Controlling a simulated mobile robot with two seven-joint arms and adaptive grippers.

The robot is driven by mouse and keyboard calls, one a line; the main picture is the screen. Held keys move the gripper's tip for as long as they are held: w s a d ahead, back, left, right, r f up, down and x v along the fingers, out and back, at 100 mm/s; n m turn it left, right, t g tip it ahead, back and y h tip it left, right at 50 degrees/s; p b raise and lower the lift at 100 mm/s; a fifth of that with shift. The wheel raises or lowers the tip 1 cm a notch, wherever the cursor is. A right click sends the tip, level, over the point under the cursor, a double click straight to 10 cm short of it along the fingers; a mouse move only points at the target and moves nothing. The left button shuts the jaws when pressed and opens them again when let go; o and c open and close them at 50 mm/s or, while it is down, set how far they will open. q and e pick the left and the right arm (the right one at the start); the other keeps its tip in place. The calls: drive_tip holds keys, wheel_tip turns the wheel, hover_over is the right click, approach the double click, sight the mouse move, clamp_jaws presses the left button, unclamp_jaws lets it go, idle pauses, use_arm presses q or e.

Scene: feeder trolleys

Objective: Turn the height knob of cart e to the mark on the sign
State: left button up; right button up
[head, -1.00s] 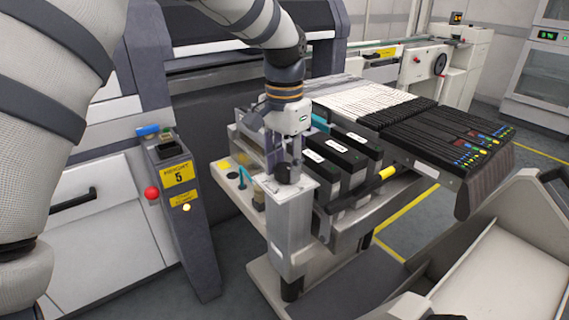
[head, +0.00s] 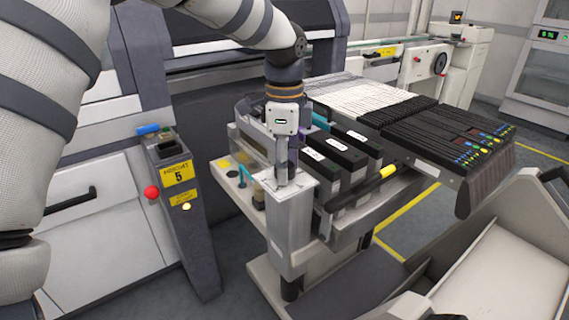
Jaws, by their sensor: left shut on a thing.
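My left gripper (head: 283,178) points straight down over the top plate of the grey post (head: 290,225) at the near corner of the cart (head: 272,272). It is shut on the height knob, which its fingers almost wholly hide. The pointer and scale on the plate cannot be read from here. The yellow sign (head: 179,173) on the grey pedestal to the left reads "HEIGHT 5". My right gripper is not in view.
Black feeders (head: 345,150) with white labels stand on the cart just right of the gripper. A yellow-ended handle (head: 388,172) sticks out beside them. A red button (head: 151,192) is on the pedestal. A grey bin (head: 500,260) fills the lower right.

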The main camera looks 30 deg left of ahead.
use_arm(q)
drive_tip(key=m, duration=0.4)
drive_tip(key=shift+s+f+m, duration=0.15)
drive_tip(key=shift+f+m, duration=0.15)
drive_tip(key=shift+f, duration=0.1)
drive_tip(key=shift+m, duration=0.3)
drive_tip(key=o, duration=1.1)
drive_tip(key=shift+o, duration=0.2)
drive_tip(key=shift+r, duration=0.2)
drive_tip(key=shift+r, duration=0.1)
wheel_tip(320, 180, up, 12)
